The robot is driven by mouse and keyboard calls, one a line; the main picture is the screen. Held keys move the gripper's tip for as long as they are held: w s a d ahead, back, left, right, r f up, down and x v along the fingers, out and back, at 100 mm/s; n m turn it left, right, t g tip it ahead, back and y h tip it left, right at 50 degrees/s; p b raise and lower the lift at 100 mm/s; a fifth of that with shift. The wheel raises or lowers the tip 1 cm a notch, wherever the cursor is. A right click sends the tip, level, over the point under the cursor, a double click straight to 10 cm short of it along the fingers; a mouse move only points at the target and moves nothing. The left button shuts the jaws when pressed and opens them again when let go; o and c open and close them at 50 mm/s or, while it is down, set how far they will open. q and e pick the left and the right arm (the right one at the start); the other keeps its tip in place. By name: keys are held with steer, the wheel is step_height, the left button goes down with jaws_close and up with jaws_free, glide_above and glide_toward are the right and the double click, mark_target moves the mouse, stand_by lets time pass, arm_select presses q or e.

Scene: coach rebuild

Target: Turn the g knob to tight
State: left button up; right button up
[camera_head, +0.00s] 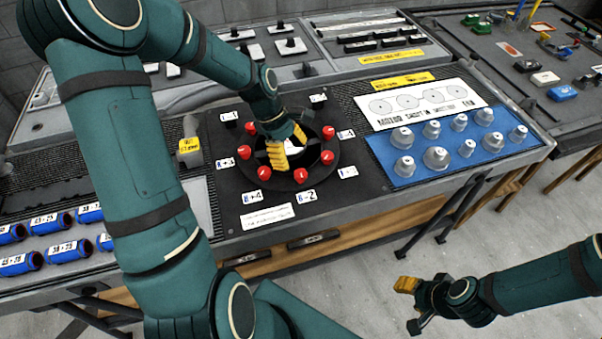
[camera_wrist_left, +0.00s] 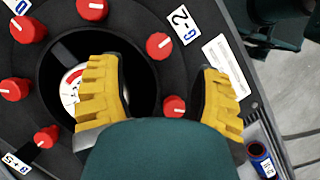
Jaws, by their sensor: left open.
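Several red knobs ring a round black dial panel (camera_head: 327,174). The knob beside the label reading G-2 (camera_head: 305,196) is the red g knob (camera_head: 301,176); in the left wrist view the g knob (camera_wrist_left: 159,45) is by the same label (camera_wrist_left: 183,24). My left gripper (camera_head: 287,146) is open above the panel, its yellow fingers apart. In the left wrist view a neighbouring red knob (camera_wrist_left: 173,105) shows between the fingers, and the g knob lies just beyond that gap. No contact shows. My right gripper (camera_head: 412,305) is low at the right, fingers apart, empty, away from the panel.
A blue mat (camera_head: 380,150) with several grey knobs lies right of the panel. Drawer handles (camera_head: 313,239) are on the bench front. Open floor lies before the bench.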

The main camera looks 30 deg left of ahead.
mark_target(300, 173)
arm_select(q)
steer(key=b+x, duration=0.1)
steer(key=x, duration=0.6)
steer(key=shift+f, duration=0.15)
jaws_close()
